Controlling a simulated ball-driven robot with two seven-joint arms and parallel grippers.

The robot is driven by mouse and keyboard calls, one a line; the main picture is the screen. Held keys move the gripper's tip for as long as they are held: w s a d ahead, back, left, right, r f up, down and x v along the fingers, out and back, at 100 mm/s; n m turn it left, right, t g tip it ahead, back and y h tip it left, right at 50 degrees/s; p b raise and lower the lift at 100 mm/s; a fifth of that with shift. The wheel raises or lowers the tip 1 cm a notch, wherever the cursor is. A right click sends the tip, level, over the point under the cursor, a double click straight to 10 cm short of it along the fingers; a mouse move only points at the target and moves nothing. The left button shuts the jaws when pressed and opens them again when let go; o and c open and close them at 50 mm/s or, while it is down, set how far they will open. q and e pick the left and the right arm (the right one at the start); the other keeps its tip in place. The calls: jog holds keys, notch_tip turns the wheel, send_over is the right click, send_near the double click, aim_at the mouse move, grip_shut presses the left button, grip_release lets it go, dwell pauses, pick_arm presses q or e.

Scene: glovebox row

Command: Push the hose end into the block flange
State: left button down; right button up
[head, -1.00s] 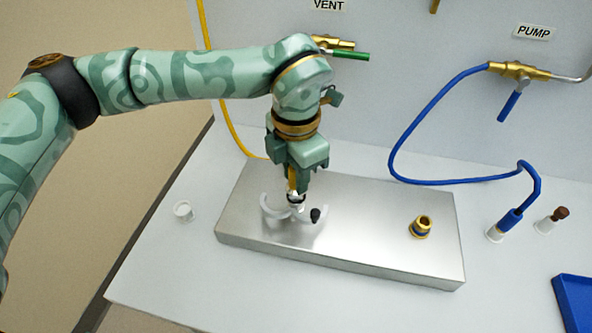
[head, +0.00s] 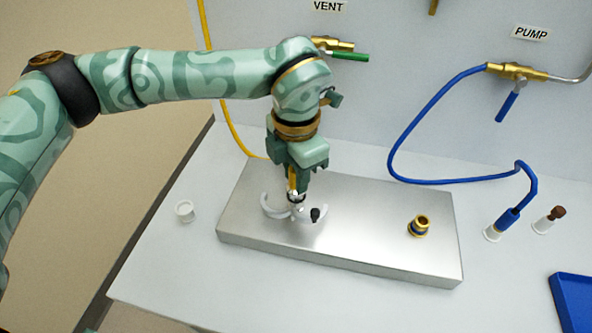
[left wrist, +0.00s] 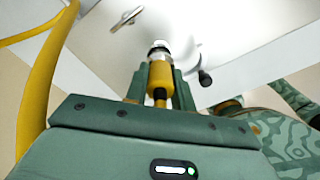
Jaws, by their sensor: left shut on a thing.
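My left gripper (head: 296,186) points down over the left part of the metal block (head: 350,235). It is shut on the yellow hose end (left wrist: 160,78), whose pale metal tip points away from the fingers in the left wrist view. In the head view the tip is at the block flange, inside an open white clamp (head: 272,208) with a black knob (head: 315,214). The flange itself is mostly hidden, and I cannot tell whether the tip is seated in it. The yellow hose (head: 233,135) runs down from the wall behind my arm. My right gripper is not in view.
An empty white cup (head: 184,211) stands left. A blue tray (head: 574,300) is at lower right.

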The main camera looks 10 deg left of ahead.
pick_arm(q)
jog(key=shift+f+b, duration=0.55)
jog(key=shift+f, duration=0.65)
jog(key=c, duration=1.1)
grip_release()
notch_tip(320, 180, up, 16)
jog(key=p, duration=0.3)
jog(key=shift+r, duration=0.2)
jog(key=shift+f, duration=0.1)
